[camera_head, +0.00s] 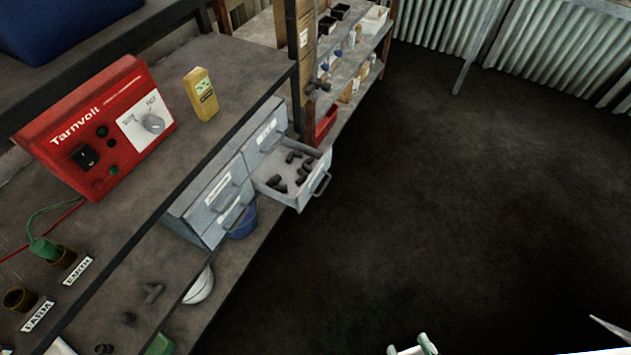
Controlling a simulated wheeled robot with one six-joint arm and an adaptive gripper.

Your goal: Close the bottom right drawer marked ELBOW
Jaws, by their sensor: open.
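A grey metal drawer cabinet (196,203) stands on the shelf under the bench top. Its bottom right drawer (316,172) is pulled well out over the floor side. Several dark elbow-shaped fittings (298,177) lie inside it. The drawer has a bar handle (322,184) on its front; I cannot read its label from here. The other drawers look shut. What seems to be my gripper (413,346) shows only partly at the bottom edge, pale with greenish tips. It is open, empty, and well apart from the drawer, below and to the right of it in the picture.
A red Tarnvolt box (95,128) and a yellow meter (201,93) sit on the bench (235,62). A blue container (243,222) and a white bowl (200,288) are below the cabinet. Shelving (372,48) stands beyond. The dark floor (450,190) at right is clear.

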